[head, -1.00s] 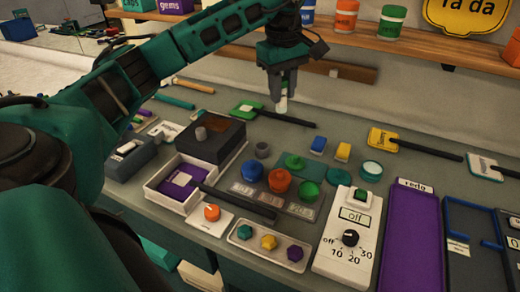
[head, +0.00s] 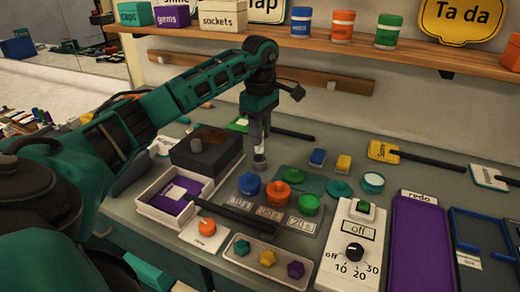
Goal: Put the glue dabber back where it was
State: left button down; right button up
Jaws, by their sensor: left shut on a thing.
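My left gripper (head: 260,146) points down over the bench and is shut on a small pale piece, the likely glue dabber (head: 260,157). Most of the dabber is hidden between the fingers. Right below it stands a small grey cup (head: 260,166), behind the blue knob. The dabber's lower end is at the cup's mouth; I cannot tell whether it is inside or just above. My right gripper is not in view.
A dark box with a grey knob (head: 206,151) stands left of the gripper. A shelf (head: 300,47) runs behind.

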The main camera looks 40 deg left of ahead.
aim_at(260, 148)
pick_arm(q)
jog(key=shift+f, duration=2.4)
jog(key=shift+f, duration=0.1)
jog(key=c, duration=0.9)
grip_release()
notch_tip(260, 148, up, 12)
jog(key=shift+r, duration=0.15)
jog(key=shift+s, duration=0.1)
